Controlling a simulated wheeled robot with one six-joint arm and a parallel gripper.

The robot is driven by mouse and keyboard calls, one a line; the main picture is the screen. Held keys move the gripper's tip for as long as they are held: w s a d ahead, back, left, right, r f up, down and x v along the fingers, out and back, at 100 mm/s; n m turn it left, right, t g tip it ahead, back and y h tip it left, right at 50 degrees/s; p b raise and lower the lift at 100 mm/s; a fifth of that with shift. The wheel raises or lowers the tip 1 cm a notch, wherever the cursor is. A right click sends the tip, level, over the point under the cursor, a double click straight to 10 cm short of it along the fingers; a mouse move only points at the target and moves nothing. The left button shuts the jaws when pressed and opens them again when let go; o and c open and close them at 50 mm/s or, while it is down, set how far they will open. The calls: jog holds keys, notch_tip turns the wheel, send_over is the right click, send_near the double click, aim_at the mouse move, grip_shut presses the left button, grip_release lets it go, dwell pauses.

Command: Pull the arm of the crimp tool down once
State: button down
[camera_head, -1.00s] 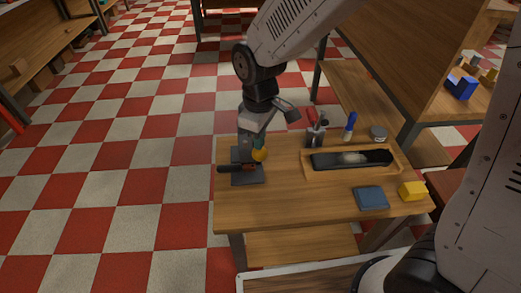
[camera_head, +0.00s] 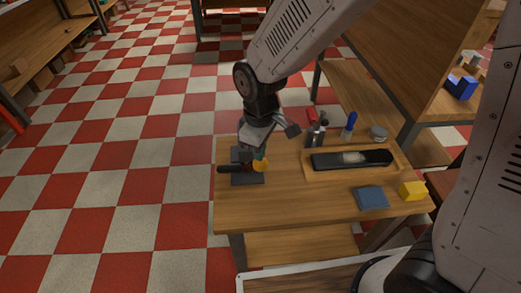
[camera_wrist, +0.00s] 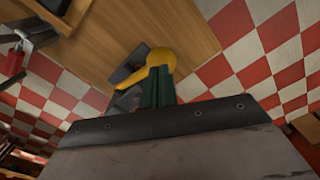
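The crimp tool stands on a dark grey base plate (camera_head: 247,180) at the left end of the wooden table, with a black handle-like part (camera_head: 229,169) pointing left. Its yellow, rounded arm end (camera_head: 262,164) is beside my fingertips. In the wrist view the yellow part (camera_wrist: 160,58) shows behind and around the fingers. My gripper (camera_head: 253,157) points down over the tool. In the wrist view its two dark green fingers (camera_wrist: 157,87) are side by side, with nothing seen between them. Whether they touch the yellow part is hard to tell. My gripper hides part of the tool.
A wooden tray (camera_head: 392,165) with a black insert lies right of the tool. Behind it stand a red-and-grey item (camera_head: 314,127), a blue marker (camera_head: 349,126) and a grey round tin (camera_head: 379,134).

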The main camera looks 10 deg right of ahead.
aim_at(260, 163)
jog(key=shift+s+f, duration=0.3)
jog(key=shift+f, duration=0.7)
jog(key=shift+s+f, duration=0.15)
jog(key=shift+f, duration=0.7)
